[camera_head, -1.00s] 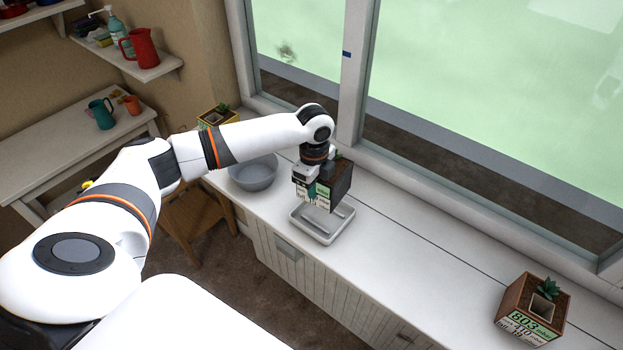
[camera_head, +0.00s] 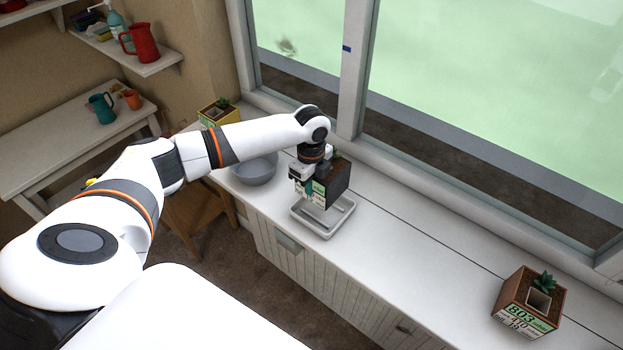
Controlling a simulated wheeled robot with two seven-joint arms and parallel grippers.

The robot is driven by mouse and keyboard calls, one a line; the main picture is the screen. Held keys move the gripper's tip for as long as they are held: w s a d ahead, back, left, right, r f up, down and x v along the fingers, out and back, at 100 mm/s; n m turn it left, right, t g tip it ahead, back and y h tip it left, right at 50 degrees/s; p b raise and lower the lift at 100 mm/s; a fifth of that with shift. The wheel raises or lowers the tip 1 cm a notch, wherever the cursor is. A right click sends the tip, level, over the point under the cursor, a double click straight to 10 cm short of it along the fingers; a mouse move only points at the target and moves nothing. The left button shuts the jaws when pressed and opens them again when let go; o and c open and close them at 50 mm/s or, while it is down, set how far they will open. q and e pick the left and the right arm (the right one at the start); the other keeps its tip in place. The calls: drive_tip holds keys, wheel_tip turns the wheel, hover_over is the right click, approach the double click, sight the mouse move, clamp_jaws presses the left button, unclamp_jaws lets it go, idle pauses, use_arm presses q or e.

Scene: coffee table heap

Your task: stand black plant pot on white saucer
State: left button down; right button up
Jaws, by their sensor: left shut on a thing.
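The black plant pot (camera_head: 338,187) is a dark box-shaped pot with a pale label and a green plant on top. My left gripper (camera_head: 311,183) is shut on its near left side and holds it upright over the white saucer. The white saucer (camera_head: 324,232) is a shallow rectangular tray with a raised rim on the white counter. The pot hides the saucer's back part. I cannot tell whether the pot's base touches the saucer. My right gripper is not in view.
A grey bowl (camera_head: 254,171) stands left of the saucer, behind my arm. A yellow plant pot (camera_head: 217,112) is farther back. A brown plant pot (camera_head: 529,303) stands at the right on the white counter (camera_head: 420,265). The window runs along the back. The counter between saucer and brown pot is clear.

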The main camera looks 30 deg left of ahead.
sight(311, 198)
use_arm(q)
drive_tip(key=shift+w+f+b, duration=0.1)
drive_tip(key=shift+f+b, duration=0.6)
drive_tip(key=shift+f, duration=1.65)
drive_tip(key=shift+s+d+f, duration=0.15)
drive_tip(key=shift+s+f, duration=0.3)
drive_tip(key=shift+f, duration=0.05)
drive_tip(key=c, duration=1.6)
unclamp_jaws()
drive_tip(key=shift+o, duration=1.2)
drive_tip(key=shift+w+f, duration=0.1)
drive_tip(key=shift+w, duration=0.3)
drive_tip(key=shift+s+r, duration=0.15)
drive_tip(key=shift+r, duration=0.15)
wheel_tip(311, 198, up, 12)
drive_tip(key=shift+f+b, duration=0.25)
drive_tip(key=shift+b, duration=0.95)
